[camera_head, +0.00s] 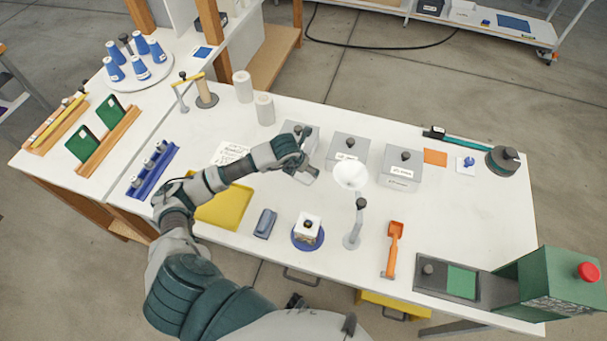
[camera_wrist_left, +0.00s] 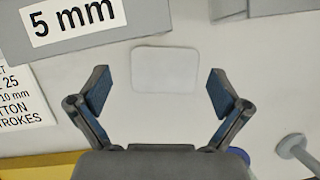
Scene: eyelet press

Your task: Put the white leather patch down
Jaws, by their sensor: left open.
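The white leather patch (camera_wrist_left: 165,70) shows in the left wrist view as a pale square with rounded corners. It appears to lie flat on the white tabletop (camera_wrist_left: 185,135), between and just beyond my left fingertips. My left gripper (camera_wrist_left: 158,90) is open, with clear gaps between the patch and both fingers. In the head view my left gripper (camera_head: 309,172) is over the table, just in front of the leftmost grey box (camera_head: 309,143). I cannot make out the patch in the head view. My right gripper is not in view.
A grey box labelled 5 mm (camera_wrist_left: 100,25) is close to the fingers. Further right are two grey boxes (camera_head: 348,150) (camera_head: 400,175) and a stand with a white disc (camera_head: 350,175). A yellow tray (camera_head: 228,207), grey-blue block (camera_head: 265,222) and blue-based fixture (camera_head: 307,237) lie in front.

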